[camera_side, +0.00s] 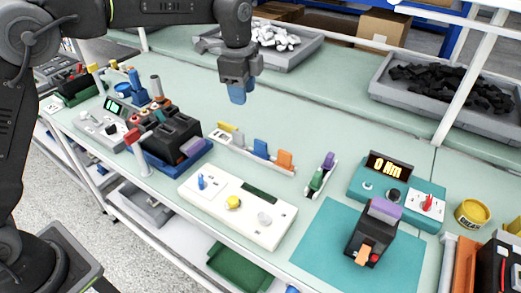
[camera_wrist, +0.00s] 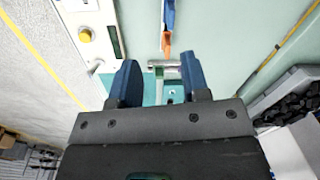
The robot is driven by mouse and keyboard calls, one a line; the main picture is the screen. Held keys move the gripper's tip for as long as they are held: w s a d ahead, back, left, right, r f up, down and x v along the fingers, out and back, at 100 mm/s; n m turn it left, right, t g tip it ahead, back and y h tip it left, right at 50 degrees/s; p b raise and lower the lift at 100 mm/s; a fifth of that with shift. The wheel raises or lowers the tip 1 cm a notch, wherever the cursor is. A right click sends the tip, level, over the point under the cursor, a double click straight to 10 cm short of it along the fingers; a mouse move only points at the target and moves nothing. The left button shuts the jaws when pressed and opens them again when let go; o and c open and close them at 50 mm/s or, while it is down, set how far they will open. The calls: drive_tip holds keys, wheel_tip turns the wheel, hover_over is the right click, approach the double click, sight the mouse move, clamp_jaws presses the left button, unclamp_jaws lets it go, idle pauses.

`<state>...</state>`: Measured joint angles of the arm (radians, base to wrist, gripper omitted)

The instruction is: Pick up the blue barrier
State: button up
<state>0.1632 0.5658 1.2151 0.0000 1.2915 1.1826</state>
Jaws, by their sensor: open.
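The blue barrier (camera_side: 260,148) is a small flat plate standing upright in a narrow white rack (camera_side: 238,152), between a grey plate and an orange plate (camera_side: 285,159). In the wrist view the blue barrier (camera_wrist: 169,14) shows at the top edge, partly cut off, with the orange plate (camera_wrist: 166,42) below it. My gripper (camera_side: 238,97) is above the bench, behind and above the rack in the side view, and touches nothing. In the wrist view my gripper (camera_wrist: 160,82) has its two blue fingers apart with nothing held between them.
A yellow plate (camera_side: 226,127) stands at the rack's left end. A small holder with purple and green pieces (camera_side: 321,172) is to its right. A white panel (camera_side: 238,207) lies in front. Grey trays of white parts (camera_side: 272,55) and black parts (camera_side: 440,110) are behind.

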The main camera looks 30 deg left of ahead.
sight(260, 141)
drive_tip(key=w+f+m, duration=0.1)
drive_tip(key=f, duration=0.3)
drive_tip(key=w+d+f, duration=0.1)
drive_tip(key=f, duration=0.4)
drive_tip(key=w+d+f+m, duration=0.1)
drive_tip(key=f, duration=0.3)
drive_tip(key=shift+w+d+f+m+g, duration=0.1)
drive_tip(key=shift+w+f+m+g, duration=0.1)
drive_tip(key=shift+f+m+g, duration=0.15)
drive_tip(key=shift+d+f, duration=0.15)
drive_tip(key=shift+f, duration=1.15)
drive_tip(key=shift+d+f, duration=0.1)
drive_tip(key=shift+f, duration=1.15)
drive_tip(key=shift+c, duration=0.4)
clamp_jaws()
